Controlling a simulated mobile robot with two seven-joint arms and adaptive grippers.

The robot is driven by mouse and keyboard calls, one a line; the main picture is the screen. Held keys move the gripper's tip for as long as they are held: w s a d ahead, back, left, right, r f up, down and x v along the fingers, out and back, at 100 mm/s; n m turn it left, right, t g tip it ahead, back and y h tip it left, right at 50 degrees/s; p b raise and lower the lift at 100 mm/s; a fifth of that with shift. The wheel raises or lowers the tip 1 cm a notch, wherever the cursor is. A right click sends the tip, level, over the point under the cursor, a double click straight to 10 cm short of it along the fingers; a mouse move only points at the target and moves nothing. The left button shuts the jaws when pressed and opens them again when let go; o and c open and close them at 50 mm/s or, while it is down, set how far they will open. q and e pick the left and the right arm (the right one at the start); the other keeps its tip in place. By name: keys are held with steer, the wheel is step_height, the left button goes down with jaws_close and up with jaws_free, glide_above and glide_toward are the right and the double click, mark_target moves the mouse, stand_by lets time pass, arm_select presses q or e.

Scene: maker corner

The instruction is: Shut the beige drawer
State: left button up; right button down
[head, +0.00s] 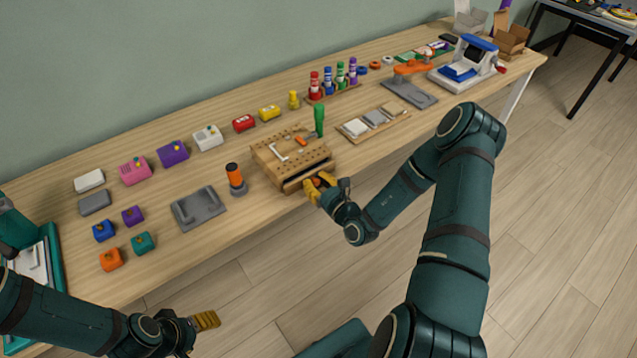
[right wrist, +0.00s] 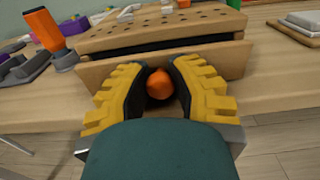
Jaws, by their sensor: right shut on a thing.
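The beige drawer (right wrist: 220,60) is part of a wooden box with a pegboard top (head: 290,150) at the front edge of the workbench. Its front stands out from the box, with a dark gap behind its upper edge, so it is partly open. An orange knob (right wrist: 159,84) is on the drawer front. My right gripper (head: 319,186) is at the drawer front; its yellow fingers are around the knob in the right wrist view (right wrist: 160,88). My left gripper (head: 206,320) is low, in front of the bench, away from the drawer; its finger gap does not show clearly.
The floor in front is clear.

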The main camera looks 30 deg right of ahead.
steer(key=shift+w, duration=0.95)
steer(key=shift+s, duration=0.1)
steer(key=c, duration=0.8)
jaws_free()
steer(key=shift+o, duration=0.2)
steer(key=s, duration=1.2)
steer(key=shift+d, duration=0.45)
